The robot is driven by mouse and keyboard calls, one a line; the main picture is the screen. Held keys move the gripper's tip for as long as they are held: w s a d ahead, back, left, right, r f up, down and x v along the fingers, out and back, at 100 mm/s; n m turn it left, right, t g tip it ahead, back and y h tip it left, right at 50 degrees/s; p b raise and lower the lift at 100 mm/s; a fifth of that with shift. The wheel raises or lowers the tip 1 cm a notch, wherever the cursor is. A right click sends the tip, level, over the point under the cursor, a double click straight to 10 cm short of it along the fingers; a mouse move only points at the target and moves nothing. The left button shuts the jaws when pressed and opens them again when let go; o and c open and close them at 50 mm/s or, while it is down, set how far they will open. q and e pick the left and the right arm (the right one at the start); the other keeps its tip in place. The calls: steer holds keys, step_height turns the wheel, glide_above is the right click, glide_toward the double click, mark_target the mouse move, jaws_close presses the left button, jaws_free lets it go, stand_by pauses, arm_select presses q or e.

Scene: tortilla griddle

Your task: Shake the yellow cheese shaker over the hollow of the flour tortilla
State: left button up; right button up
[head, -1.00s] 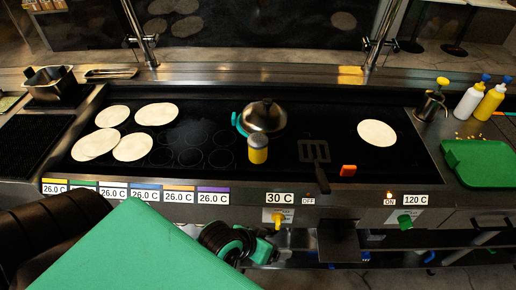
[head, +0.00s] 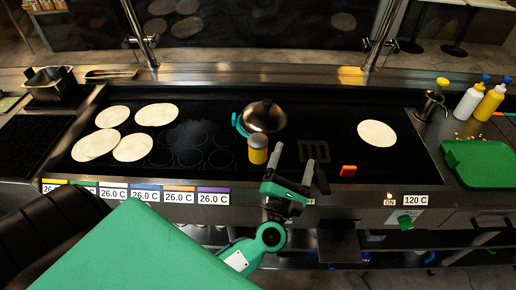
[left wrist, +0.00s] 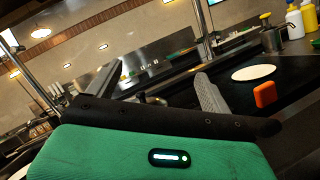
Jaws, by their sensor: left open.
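The cheese shaker (head: 257,155), yellow with a grey top, stands upright on the dark griddle in front of a metal dome. My left gripper (head: 292,163) is open and empty at the griddle's front edge, just right of the shaker and apart from it. Its two fingers also show in the left wrist view (left wrist: 158,80), with no shaker between them. A pale flat tortilla (head: 377,134) lies on the right of the griddle and also shows in the left wrist view (left wrist: 253,72). Several more tortillas (head: 133,147) lie at the left. No hollow can be made out. My right gripper is not in view.
The metal dome (head: 264,117) has a teal handle at its left. A dark spatula (head: 314,151) lies behind my left gripper. An orange block (head: 348,171) sits at the front edge. A green board (head: 478,163) and bottles (head: 489,102) are at the right.

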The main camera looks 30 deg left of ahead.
arm_select(q)
steer(key=a+f+n+g+y, duration=0.4)
steer(key=n+y, duration=0.1)
steer(key=n, duration=0.3)
steer(key=n+g+y, duration=0.3)
steer(key=n+g, duration=0.2)
steer(key=n, duration=0.1)
glide_toward(256, 133)
steer(key=p+x, duration=0.2)
steer(key=shift+a+f+p, duration=0.1)
steer(key=shift+a+p, duration=0.2)
steer(key=shift+p, duration=0.1)
steer(key=p+x, duration=0.2)
steer(key=x, duration=0.2)
steer(key=shift+w+a+f+p, duration=0.1)
steer(key=shift+w+p, duration=0.25)
steer(key=shift+w, duration=0.05)
steer(key=shift+w+a+f, duration=0.15)
steer(key=shift+a, duration=0.05)
steer(key=shift+c, duration=0.2)
steer(key=c, duration=1.1)
